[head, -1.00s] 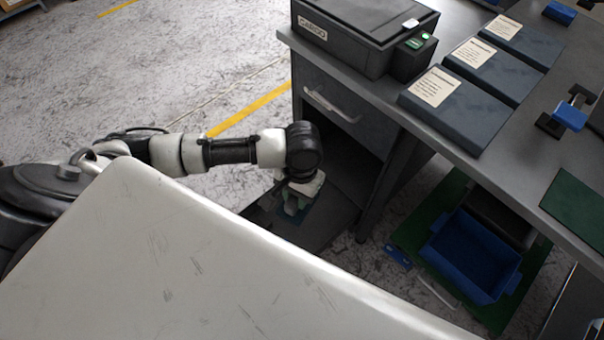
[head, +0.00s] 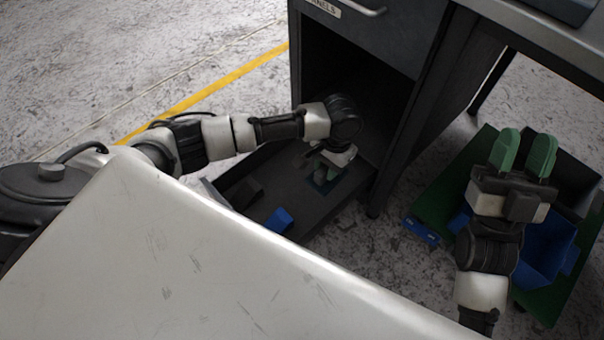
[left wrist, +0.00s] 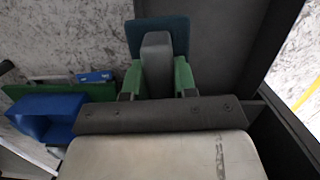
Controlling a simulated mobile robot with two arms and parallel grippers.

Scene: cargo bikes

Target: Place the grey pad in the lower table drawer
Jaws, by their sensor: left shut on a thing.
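My left gripper (head: 325,172) has green fingers and is shut on a grey pad (left wrist: 157,65), which shows as a grey block between the fingers in the left wrist view. A dark teal plate (left wrist: 158,28) lies against or beyond the block; I cannot tell whether they are joined. The lower table drawer (head: 300,208) is pulled out, and the gripper points down over its right part near the cabinet. Whether the pad touches the drawer floor is unclear. My right gripper (head: 524,155) is open and empty, fingers pointing up the picture, at the right.
A black block (head: 243,193) and a blue block (head: 279,220) lie in the drawer. The upper drawer (head: 370,30) is shut. A white surface (head: 180,250) fills the foreground.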

